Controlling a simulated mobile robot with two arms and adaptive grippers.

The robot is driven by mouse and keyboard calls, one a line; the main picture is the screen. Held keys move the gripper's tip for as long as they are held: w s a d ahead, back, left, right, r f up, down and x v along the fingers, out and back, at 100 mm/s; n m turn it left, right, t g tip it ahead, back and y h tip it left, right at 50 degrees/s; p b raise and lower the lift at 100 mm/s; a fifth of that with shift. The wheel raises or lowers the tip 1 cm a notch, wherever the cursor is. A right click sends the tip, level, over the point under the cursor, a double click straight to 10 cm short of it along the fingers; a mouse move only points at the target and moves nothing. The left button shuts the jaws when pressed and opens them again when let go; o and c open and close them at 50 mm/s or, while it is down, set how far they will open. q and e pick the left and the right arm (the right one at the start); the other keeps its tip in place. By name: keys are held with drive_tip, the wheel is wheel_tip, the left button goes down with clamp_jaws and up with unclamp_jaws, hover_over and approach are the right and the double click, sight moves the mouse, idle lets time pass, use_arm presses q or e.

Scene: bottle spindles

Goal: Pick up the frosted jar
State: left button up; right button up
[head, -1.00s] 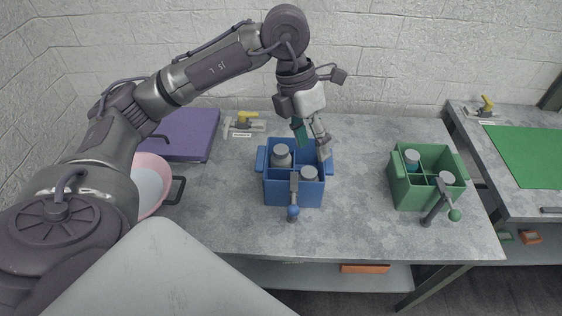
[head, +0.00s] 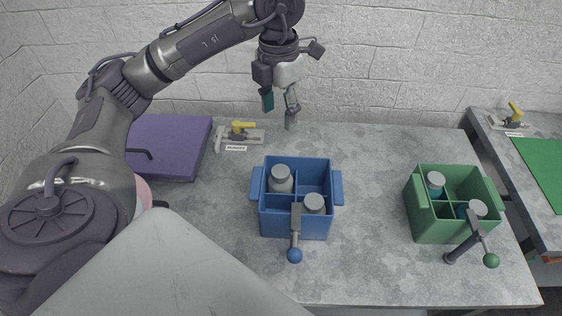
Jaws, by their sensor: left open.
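A blue divided crate (head: 322,227) stands on the grey worktable. A pale jar with a grey lid (head: 281,184) stands upright in its back-left compartment, and its cloudy body looks frosted. A second grey-lidded jar (head: 314,204) stands in the front-right compartment; its body is mostly hidden, so I cannot tell whether it is frosted. My left gripper (head: 280,111) is open and empty, fingers pointing down, above the table behind the blue crate and apart from both jars. My right gripper is not in view.
A lever with a blue ball (head: 294,255) is at the crate's front. A green crate (head: 437,230) with two grey-lidded teal containers stands right, with a green-knobbed lever (head: 490,260). A yellow-handled clamp (head: 238,131) and purple box (head: 170,147) are back left. Table between crates is clear.

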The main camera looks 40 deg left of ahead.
use_arm(q)
wheel_tip(320, 180, down, 5)
drive_tip(key=b, duration=0.4)
hover_over(281, 171)
drive_tip(key=f, duration=0.7)
drive_tip(key=shift+s+f+b, duration=0.2)
drive_tip(key=shift+s+b, duration=0.05)
drive_tip(key=shift+b, duration=0.05)
drive_tip(key=shift+f, duration=0.55)
drive_tip(key=f+p, duration=0.1)
drive_tip(key=f, duration=0.3)
drive_tip(key=shift+w+f, duration=0.15)
drive_tip(key=shift+w, duration=0.05)
drive_tip(key=shift+f, duration=0.45)
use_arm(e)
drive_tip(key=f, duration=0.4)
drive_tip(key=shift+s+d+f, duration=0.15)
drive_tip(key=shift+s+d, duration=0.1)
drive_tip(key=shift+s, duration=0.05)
